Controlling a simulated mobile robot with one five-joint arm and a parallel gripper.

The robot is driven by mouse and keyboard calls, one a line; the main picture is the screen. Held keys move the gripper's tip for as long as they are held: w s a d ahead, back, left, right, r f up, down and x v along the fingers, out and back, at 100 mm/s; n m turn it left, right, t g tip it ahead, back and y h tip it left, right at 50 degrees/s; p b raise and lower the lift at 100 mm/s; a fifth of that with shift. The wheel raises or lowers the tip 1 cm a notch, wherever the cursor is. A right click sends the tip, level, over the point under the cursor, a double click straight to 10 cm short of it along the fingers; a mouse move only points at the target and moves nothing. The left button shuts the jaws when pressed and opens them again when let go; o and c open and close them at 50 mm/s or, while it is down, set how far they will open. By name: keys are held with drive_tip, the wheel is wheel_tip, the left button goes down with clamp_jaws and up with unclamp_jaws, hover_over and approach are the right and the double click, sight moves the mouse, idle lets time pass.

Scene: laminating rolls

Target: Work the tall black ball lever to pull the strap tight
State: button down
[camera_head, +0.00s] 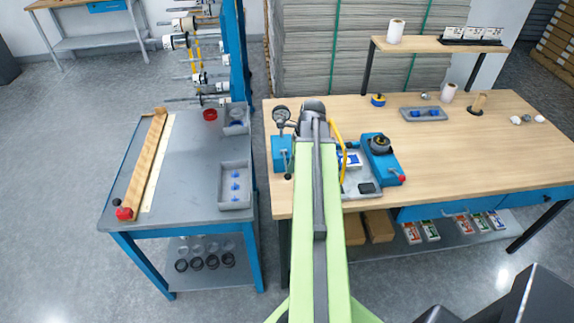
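A blue device with a round gauge (282,115) stands at the left end of the wooden bench. A thin dark lever with a black ball (288,176) shows at its front right, just left of my arm. My light green arm reaches forward over the bench, and my gripper (313,108) is at its dark far end, right of the gauge. The fingertips cannot be made out, nor whether they touch anything. A curved yellow band (338,150), perhaps the strap, runs along the arm's right side. My arm hides what lies beneath it.
Right of the arm are a grey tray (362,189) and a blue device with a red ball handle (386,150). The bench (480,140) is mostly clear further right. A grey table (182,190) with a wooden strip and bins stands left, across a narrow gap.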

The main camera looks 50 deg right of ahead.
drive_tip(key=shift+s+d+r+p, duration=0.2)
drive_tip(key=shift+s+d+r, duration=0.05)
drive_tip(key=shift+s+d, duration=0.25)
drive_tip(key=shift+s+d+r+p, duration=0.15)
drive_tip(key=shift+s+d+r, duration=0.05)
drive_tip(key=shift+s+d, duration=0.3)
drive_tip(key=p+v, duration=1.7)
drive_tip(key=shift+s+r, duration=0.2)
drive_tip(key=shift+d, duration=0.1)
